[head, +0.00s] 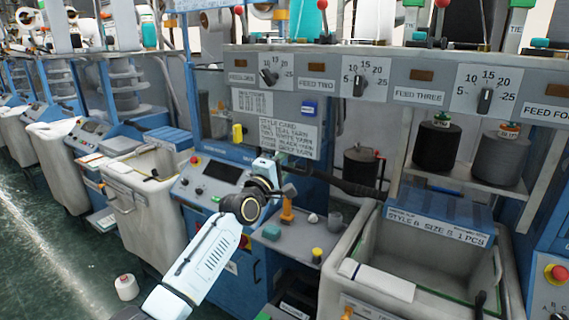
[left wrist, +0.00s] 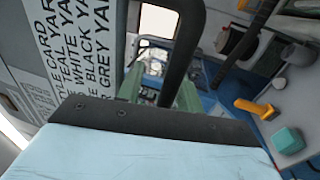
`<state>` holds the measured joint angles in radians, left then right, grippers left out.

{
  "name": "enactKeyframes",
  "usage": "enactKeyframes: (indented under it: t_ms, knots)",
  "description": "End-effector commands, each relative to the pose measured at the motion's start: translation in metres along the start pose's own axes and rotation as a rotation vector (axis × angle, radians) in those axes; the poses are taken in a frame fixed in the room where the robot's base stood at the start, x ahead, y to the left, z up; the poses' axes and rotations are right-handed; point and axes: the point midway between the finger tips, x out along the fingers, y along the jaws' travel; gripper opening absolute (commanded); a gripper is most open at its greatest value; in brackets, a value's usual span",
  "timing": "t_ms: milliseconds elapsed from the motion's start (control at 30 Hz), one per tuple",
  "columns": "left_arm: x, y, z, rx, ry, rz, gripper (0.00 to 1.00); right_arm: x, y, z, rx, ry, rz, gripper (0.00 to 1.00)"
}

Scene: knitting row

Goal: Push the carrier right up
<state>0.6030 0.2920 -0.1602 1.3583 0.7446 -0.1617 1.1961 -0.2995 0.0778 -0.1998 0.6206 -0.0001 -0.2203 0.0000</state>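My left gripper (head: 284,165) is in front of the machine, just below the style card (head: 289,137). Its two greenish fingers (left wrist: 160,85) show apart in the left wrist view, with a dark curved bar (left wrist: 186,45) running down between them, close to the right finger. I cannot tell whether they touch. In the head view a black bar (head: 340,182) runs from beside the gripper to the right, in front of the machine. I cannot clearly make out which part is the carrier; the gripper and arm hide some of that area. My right gripper is not in view.
A grey shelf (head: 290,243) below the gripper holds an orange tool (head: 287,210), a teal block (head: 271,231) and small items. A large grey bin (head: 420,250) stands at the right. Yarn cones (head: 437,146) and feed dials (head: 360,82) are above it.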

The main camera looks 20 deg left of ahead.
Motion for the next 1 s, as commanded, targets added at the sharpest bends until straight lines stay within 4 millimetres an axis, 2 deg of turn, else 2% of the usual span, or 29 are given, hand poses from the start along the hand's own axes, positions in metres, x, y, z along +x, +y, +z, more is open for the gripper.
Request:
enactKeyframes:
  t_ms: [167,267,700,833,1000]
  knots:
    - [-0.009,-0.002,0.001,-0.002,-0.002,-0.002,0.36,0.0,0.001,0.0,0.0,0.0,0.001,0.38]
    - [-0.021,-0.002,0.001,-0.001,-0.001,-0.003,0.36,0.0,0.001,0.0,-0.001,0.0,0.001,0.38]
    - [-0.104,-0.002,0.0,0.0,0.0,0.0,0.36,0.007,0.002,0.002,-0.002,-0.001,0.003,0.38]
    - [-0.122,-0.001,0.0,0.0,0.0,0.001,0.36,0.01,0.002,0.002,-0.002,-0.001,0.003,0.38]
    - [-0.133,0.0,0.0,0.0,0.0,0.002,0.36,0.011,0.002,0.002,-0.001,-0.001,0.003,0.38]
